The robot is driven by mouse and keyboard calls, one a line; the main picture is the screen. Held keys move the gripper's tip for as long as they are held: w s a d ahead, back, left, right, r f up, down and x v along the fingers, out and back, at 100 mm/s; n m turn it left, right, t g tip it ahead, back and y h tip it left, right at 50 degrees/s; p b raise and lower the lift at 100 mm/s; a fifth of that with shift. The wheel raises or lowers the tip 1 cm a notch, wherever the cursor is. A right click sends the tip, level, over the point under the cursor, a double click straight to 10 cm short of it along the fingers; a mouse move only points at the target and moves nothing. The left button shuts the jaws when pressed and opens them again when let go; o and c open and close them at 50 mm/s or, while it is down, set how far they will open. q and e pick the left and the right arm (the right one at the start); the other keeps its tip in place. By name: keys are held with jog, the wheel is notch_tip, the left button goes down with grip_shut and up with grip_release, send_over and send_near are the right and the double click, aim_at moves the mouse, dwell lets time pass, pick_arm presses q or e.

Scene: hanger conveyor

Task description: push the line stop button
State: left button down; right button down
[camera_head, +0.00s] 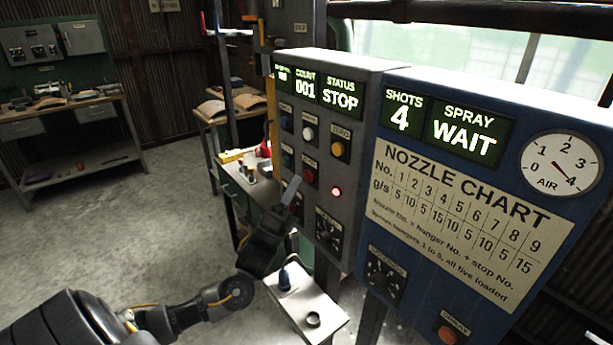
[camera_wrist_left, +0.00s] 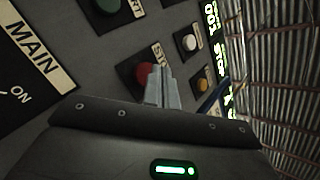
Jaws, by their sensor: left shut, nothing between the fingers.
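The red line stop button (camera_head: 309,176) is on the grey control panel (camera_head: 345,110). Its plate label is too small to read there. In the left wrist view the red button (camera_wrist_left: 143,74) sits on a dark plate partly labelled "ST", just beside the fingertips, which cover part of it. My left gripper (camera_head: 295,182) is shut and empty, its fingers pointing at the panel by the button. In the left wrist view the closed fingers (camera_wrist_left: 163,84) overlap the button's edge; I cannot tell whether they touch it. The panel's display (camera_head: 340,93) reads STATUS STOP, COUNT 001. My right gripper is out of view.
A white button (camera_head: 308,134) and a yellow button (camera_head: 338,149) are above the red one. A red lamp (camera_head: 336,191) glows to its right. The blue spray panel (camera_head: 480,180) reads WAIT.

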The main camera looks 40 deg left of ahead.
pick_arm(q)
jog(key=shift+s+a+p, duration=0.2)
jog(key=shift+s+a, duration=0.05)
jog(key=shift+s, duration=0.55)
jog(key=shift+s+a+p, duration=0.2)
jog(key=shift+s, duration=0.65)
jog(key=shift+s+a+p, duration=0.2)
jog(key=shift+s+a, duration=0.05)
jog(key=shift+s, duration=0.55)
